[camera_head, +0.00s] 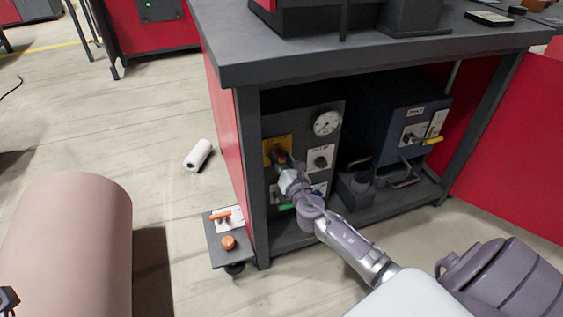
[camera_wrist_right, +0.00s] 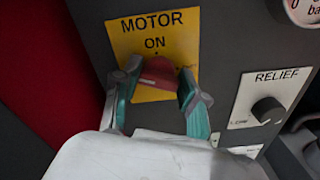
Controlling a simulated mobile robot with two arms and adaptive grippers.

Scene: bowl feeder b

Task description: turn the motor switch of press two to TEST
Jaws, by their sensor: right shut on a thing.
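The motor switch is a red knob (camera_wrist_right: 158,75) on a yellow plate (camera_wrist_right: 127,43) lettered MOTOR and ON, in the right wrist view. Small lettering to the right of the knob is mostly hidden, and its exact pointing is hard to tell. My right gripper (camera_wrist_right: 153,92) is shut on the knob, a teal-padded finger on each side. In the head view the yellow plate (camera_head: 270,147) is on the dark panel under the bench, with my right gripper (camera_head: 283,160) at it. At the lower left edge a small dark part shows, possibly my left gripper (camera_head: 8,299); its jaws cannot be made out.
A RELIEF knob (camera_wrist_right: 267,110) is right of the switch, with a gauge (camera_head: 326,122) above. A blue-grey box (camera_head: 385,120) stands further right under the bench top (camera_head: 370,48). A side shelf (camera_head: 222,250) holds orange items. A white roll (camera_head: 198,154) lies on the floor.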

